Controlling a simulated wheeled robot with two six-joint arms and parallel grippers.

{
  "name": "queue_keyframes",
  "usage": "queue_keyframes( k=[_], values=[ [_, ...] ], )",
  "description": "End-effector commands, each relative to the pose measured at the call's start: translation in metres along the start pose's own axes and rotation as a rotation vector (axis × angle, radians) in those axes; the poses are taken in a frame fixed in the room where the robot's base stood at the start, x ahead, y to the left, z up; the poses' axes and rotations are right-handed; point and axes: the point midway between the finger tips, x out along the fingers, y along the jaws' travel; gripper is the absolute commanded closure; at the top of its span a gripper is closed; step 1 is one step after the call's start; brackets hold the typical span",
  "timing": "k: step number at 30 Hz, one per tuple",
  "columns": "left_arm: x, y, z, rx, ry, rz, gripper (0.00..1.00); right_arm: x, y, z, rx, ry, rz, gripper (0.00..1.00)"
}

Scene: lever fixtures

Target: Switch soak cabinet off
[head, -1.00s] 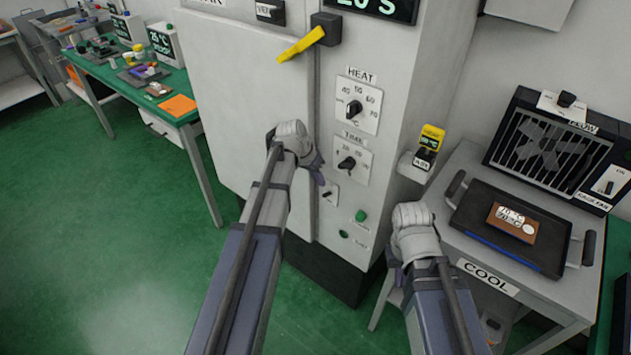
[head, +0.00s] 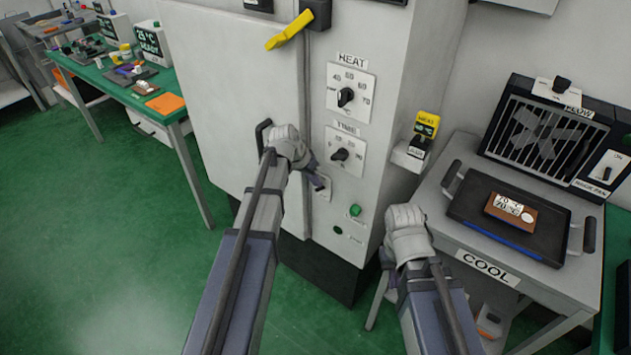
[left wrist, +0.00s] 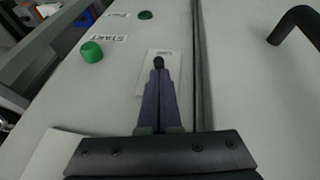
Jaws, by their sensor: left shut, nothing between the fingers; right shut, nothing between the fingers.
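The soak cabinet (head: 235,110) is a tall pale cabinet with a HEAT dial (head: 346,96) and a TIME dial (head: 340,154) on its front. Below the dials is a small switch plate (head: 325,194), partly covered by my left gripper (head: 318,182). In the left wrist view my left gripper (left wrist: 160,80) is shut and empty. Its fingertips are at the black switch lever (left wrist: 159,62) on its pale plate; I cannot tell whether they touch. The lever's position is largely hidden. My right gripper (head: 406,222) is in front of the cabinet's right side, its fingers mostly hidden.
A green START button (left wrist: 91,52) is beside the switch. A black door handle (head: 263,134) and a yellow latch lever (head: 290,30) are on the cabinet. A COOL table (head: 450,240) with a dark tray (head: 470,212) and a fan (head: 540,135) stands at right. Green floor is open at left.

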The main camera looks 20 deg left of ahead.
Motion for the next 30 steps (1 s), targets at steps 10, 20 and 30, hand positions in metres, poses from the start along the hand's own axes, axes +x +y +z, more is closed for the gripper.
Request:
queue_keyframes(
  k=[10,20,30],
  values=[
    [0.002,-0.001,0.006,0.007,0.06,0.008,1.0,0.01,-0.001,-0.001,0.0,0.0,0.0,1.0],
    [0.011,-0.004,0.023,0.033,0.246,0.033,1.0,0.047,-0.004,-0.003,-0.001,0.0,0.0,1.0],
    [0.017,-0.007,0.033,0.065,0.469,0.063,1.0,0.091,-0.009,-0.005,-0.001,0.0,0.0,1.0]
  ],
)
